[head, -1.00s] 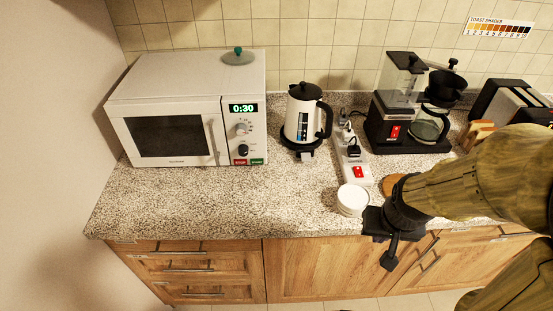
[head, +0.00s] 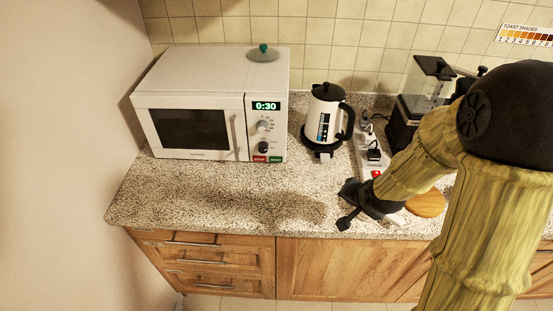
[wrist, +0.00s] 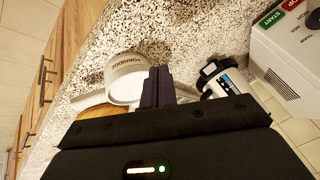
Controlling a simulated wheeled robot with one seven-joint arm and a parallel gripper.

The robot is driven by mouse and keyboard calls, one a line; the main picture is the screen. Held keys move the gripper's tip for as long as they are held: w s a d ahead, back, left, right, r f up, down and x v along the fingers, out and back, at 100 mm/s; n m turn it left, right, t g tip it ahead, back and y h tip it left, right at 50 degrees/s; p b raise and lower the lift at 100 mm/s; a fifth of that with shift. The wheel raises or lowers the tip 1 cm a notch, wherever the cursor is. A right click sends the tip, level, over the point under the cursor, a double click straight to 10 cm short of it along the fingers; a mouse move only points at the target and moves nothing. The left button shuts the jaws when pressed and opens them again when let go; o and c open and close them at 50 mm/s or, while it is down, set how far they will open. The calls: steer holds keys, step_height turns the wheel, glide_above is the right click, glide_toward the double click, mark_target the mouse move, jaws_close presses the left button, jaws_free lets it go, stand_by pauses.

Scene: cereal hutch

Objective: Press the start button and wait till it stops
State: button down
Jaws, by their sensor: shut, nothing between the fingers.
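The white microwave (head: 190,118) stands at the back left of the counter with its door shut and its display (head: 266,106) reading 0:30. The green start button (head: 275,160) is at the bottom right of its panel, beside the red stop button (head: 259,160). In the wrist view, the start button (wrist: 271,18) is at the upper right, with nothing touching it. My gripper (head: 348,191) is over the counter, right of and in front of the microwave. Its fingers (wrist: 157,86) are shut and empty, apart from the panel.
A white kettle (head: 325,118) stands right of the microwave. A power strip (head: 368,160), a coffee maker (head: 428,85) and a round wooden board (head: 427,204) are on the right. Counter before the microwave is clear.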

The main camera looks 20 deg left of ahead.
mark_target(278, 198)
steer(key=w+a+f+m+y, duration=0.1)
steer(key=a, duration=0.3)
steer(key=w+a+f+m+y, duration=0.1)
steer(key=a, duration=0.2)
steer(key=w+a+f+m+t+y, duration=0.1)
steer(key=a+f+y, duration=0.1)
steer(key=a, duration=0.2)
steer(key=shift+w+a+p, duration=0.2)
steer(key=shift+a+p, duration=0.1)
steer(key=a+m+y, duration=0.1)
steer(key=a, duration=0.2)
steer(key=a+f+m+y, duration=0.1)
steer(key=a, duration=0.2)
steer(key=s+a+f+m+y, duration=0.1)
steer(key=a+m+y, duration=0.1)
steer(key=a, duration=0.1)
steer(key=shift+a+f+t, duration=0.1)
steer(key=shift+a+t, duration=0.25)
steer(key=shift+t, duration=0.05)
steer(key=shift+a+y, duration=0.2)
steer(key=shift+y, duration=0.1)
steer(key=shift+w+a+p, duration=0.2)
steer(key=shift+w+a, duration=0.1)
steer(key=shift+w, duration=1.1)
steer(key=shift+w+a+p, duration=0.2)
steer(key=shift+w+a, duration=0.15)
steer(key=shift+w, duration=1.1)
steer(key=shift+w+a+p, duration=0.2)
steer(key=shift+w+a, duration=0.1)
steer(key=shift+w, duration=1.1)
